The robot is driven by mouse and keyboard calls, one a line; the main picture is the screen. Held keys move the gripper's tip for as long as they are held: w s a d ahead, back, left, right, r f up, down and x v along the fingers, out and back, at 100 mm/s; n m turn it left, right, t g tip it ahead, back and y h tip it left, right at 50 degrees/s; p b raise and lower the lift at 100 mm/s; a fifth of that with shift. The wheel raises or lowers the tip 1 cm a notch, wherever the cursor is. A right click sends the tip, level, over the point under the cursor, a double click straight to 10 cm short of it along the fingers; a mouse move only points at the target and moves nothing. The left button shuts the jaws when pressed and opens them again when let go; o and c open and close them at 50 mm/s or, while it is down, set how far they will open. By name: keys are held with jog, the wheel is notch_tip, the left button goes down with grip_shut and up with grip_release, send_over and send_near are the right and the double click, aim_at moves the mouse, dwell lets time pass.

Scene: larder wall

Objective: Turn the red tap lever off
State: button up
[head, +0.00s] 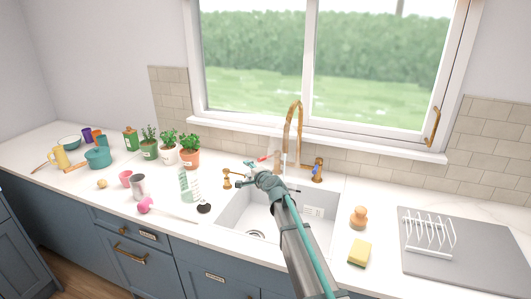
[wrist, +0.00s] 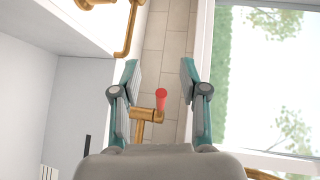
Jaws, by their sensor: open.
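The red tap lever (head: 265,157) shows as a small red tip beside my gripper, left of the brass spout (head: 293,125). In the wrist view the red lever (wrist: 161,97) sticks out from its brass valve (wrist: 147,116), and its tip lies between my open fingers, apparently touching neither. My gripper (wrist: 159,68) is open and empty; in the head view my gripper (head: 258,170) is over the sink's back left edge and partly hides the lever's base. A blue-marked tap handle (head: 318,166) stands right of the spout.
The white sink (head: 232,218) lies below my arm. A soap brush (head: 359,217), yellow sponge (head: 359,253) and dish rack (head: 428,238) are to the right. A clear bottle (head: 188,186), potted plants (head: 189,150) and cups stand left. The window (head: 330,60) is behind the spout.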

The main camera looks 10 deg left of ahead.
jog(key=m+h+p, duration=0.1)
send_near(264, 159)
jog(key=shift+m+t+h, duration=0.3)
jog(key=p+x, duration=0.3)
jog(key=x, duration=0.7)
jog(key=shift+a+f, duration=0.1)
jog(key=shift+a, duration=0.05)
jog(key=shift+w+a+f+p, duration=0.2)
jog(key=shift+w+a+p, duration=0.05)
jog(key=shift+w+p, duration=0.15)
grip_shut()
